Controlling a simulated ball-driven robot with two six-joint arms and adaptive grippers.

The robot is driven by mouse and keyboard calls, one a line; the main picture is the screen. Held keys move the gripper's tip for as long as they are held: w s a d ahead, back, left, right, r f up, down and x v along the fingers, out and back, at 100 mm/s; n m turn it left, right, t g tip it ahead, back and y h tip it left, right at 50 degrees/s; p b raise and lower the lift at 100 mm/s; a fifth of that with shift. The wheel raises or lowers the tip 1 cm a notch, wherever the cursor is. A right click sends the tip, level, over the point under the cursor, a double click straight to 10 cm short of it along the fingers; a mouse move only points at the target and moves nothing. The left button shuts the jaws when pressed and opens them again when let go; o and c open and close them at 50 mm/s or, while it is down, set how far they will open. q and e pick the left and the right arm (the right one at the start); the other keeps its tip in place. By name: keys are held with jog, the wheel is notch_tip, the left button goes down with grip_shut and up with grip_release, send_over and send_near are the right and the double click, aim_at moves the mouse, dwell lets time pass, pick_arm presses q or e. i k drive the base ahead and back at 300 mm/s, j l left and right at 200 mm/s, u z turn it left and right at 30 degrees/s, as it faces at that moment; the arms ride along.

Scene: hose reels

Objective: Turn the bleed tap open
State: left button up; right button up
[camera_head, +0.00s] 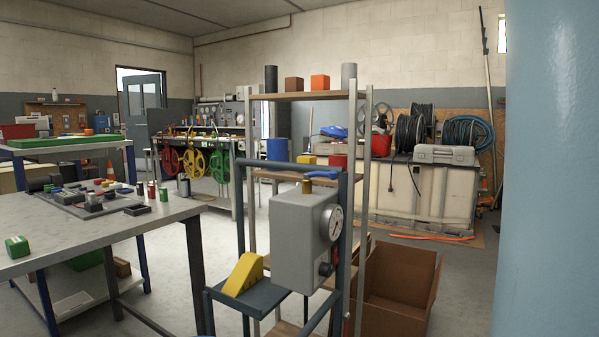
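A grey box-shaped unit (298,236) stands on a dark blue-grey tube-framed trolley (258,296) in the middle foreground. A round white pressure gauge (334,222) sits on its right-hand face. On its top is a small brass fitting (307,187) with a blue lever (321,175), which looks like the bleed tap; the lever lies roughly level, pointing right. A dark round knob or port (326,269) shows below the gauge. Neither of my grippers is in view, and nothing touches the lever.
A yellow wedge (243,274) rests on the trolley. An open cardboard box (396,284) stands at its right, and a tall shelf rack (367,185) behind. A workbench (150,228) stands left. A pale blue curved surface (550,180) blocks the right edge.

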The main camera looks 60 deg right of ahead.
aim_at(332, 175)
jog(key=z, duration=1.95)
